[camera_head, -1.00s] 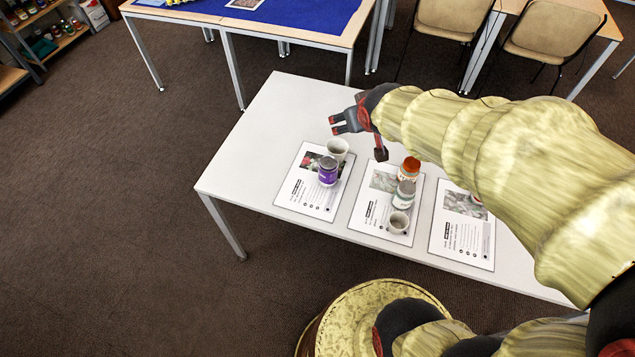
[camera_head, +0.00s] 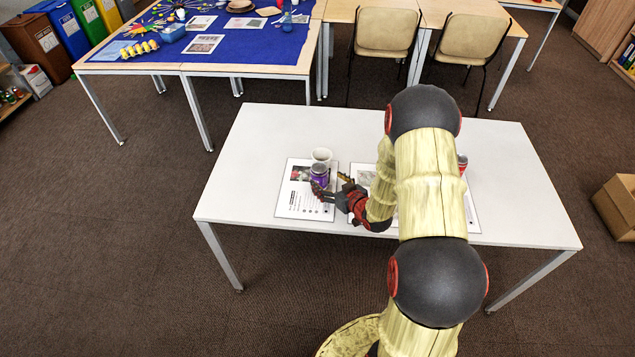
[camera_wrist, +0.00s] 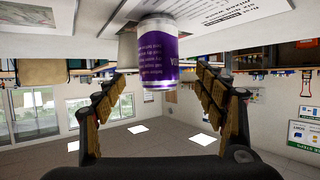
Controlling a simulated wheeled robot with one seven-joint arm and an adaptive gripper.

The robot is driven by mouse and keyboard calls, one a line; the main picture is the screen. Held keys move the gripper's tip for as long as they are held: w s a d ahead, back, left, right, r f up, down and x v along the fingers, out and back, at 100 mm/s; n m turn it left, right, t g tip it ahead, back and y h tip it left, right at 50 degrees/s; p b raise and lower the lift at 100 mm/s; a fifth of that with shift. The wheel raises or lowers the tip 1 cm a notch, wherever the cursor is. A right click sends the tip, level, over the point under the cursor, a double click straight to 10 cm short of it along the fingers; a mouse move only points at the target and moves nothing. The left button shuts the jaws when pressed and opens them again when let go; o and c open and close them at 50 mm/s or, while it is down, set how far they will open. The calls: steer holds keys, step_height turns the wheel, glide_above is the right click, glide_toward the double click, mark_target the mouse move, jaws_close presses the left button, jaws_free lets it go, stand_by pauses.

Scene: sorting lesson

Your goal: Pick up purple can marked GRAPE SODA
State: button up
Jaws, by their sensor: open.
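The purple can (camera_head: 319,175) stands upright on the left printed sheet on the white table, just in front of a white cup (camera_head: 322,156). My gripper (camera_head: 322,192) is low over the table at the can's near right side. In the wrist view, which is upside down, the purple can (camera_wrist: 158,55) with pale lettering lies ahead between the two open fingers (camera_wrist: 160,88). The fingers look apart from it, and nothing is held. The pale cup (camera_wrist: 127,52) shows partly behind the can. The words GRAPE SODA cannot be read.
The white table (camera_head: 275,130) has free room behind and left of the can. Printed sheets (camera_head: 297,205) lie along it; my arm hides much of the middle and right ones. A red item (camera_head: 462,163) shows partly right of my arm. A cardboard box (camera_head: 618,205) stands at right.

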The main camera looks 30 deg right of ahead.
mark_target(319, 175)
steer(key=b+x, duration=0.2)
steer(key=x, duration=0.5)
steer(key=shift+f, duration=0.1)
steer(key=shift+d, duration=0.1)
steer(key=shift+c, duration=0.7)
steer(key=c, duration=0.7)
steer(key=shift+c, duration=0.3)
